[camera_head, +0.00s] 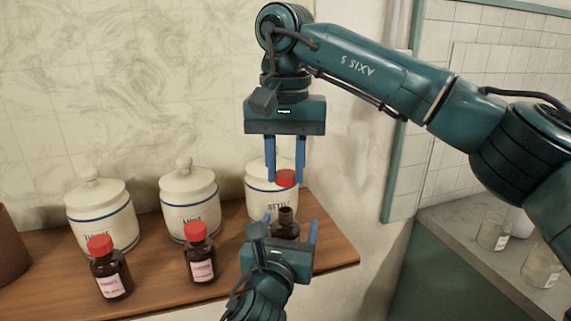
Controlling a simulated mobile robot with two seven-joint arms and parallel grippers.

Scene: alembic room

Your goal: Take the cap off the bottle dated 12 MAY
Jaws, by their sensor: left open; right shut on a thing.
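A dark brown bottle (286,222) with a bare, open neck stands at the right part of the wooden shelf. Its lower body and any label are hidden behind my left gripper (290,222), which is open with its fingers around or in front of the bottle. My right gripper (285,178) points down above the bottle and is shut on a red cap (286,178), held just above the neck and apart from it. Two more brown bottles with red caps, a left one (110,272) and a middle one (201,258), stand on the shelf. Their label dates are too small to read.
Three white lidded jars with blue bands, left (103,213), middle (190,202) and right (262,204), stand behind the bottles on the shelf (160,282). A brown pot (10,250) is at the far left. Clear glass jars (493,232) stand on the grey counter at right.

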